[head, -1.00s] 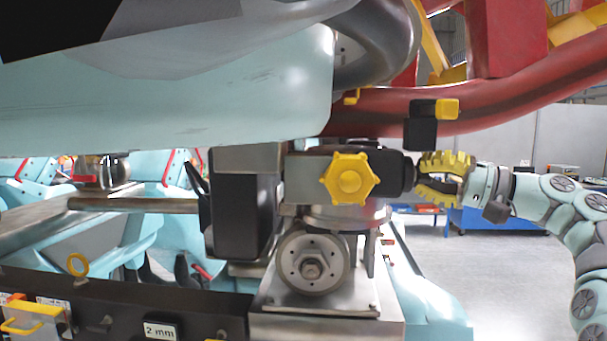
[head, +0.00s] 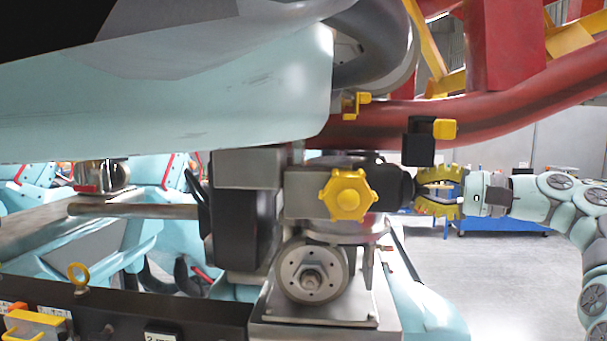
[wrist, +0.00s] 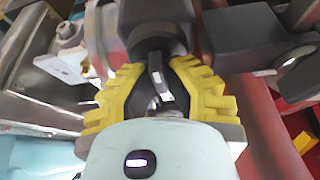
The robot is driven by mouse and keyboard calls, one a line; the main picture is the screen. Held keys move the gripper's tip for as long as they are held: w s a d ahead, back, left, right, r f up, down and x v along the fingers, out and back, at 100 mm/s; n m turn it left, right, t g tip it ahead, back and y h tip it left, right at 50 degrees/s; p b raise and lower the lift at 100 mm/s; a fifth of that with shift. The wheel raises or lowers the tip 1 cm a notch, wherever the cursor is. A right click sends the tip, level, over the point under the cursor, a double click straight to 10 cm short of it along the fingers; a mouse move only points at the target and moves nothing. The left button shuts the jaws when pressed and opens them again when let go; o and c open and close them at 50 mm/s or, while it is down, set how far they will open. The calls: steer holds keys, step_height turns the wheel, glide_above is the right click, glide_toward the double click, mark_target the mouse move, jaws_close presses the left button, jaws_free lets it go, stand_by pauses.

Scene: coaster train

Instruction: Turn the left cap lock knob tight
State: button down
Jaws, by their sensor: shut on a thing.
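My gripper (head: 440,191), with yellow ribbed fingers, reaches in from the right in the head view. It is shut on a dark knob at the right end of the metal clamp assembly. In the wrist view my gripper (wrist: 161,92) has a finger on each side of this dark knob (wrist: 156,72), which carries a pale mark. The fingers hide part of it. A yellow star-shaped knob (head: 347,194) faces the head camera on the front of the same assembly, left of my gripper and apart from it. I cannot tell how tight either knob is.
A black block with a yellow cap (head: 445,129) sits just above my gripper. A thick red rail (head: 375,122) runs above the assembly, and a pale teal body (head: 230,90) overhangs it at left. A round metal wheel (head: 311,272) is below. Open floor lies at lower right.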

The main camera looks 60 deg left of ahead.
steer(key=shift+s, duration=0.1)
steer(key=c, duration=1.3)
jaws_free()
steer(key=shift+a, duration=0.1)
steer(key=shift+f, duration=0.1)
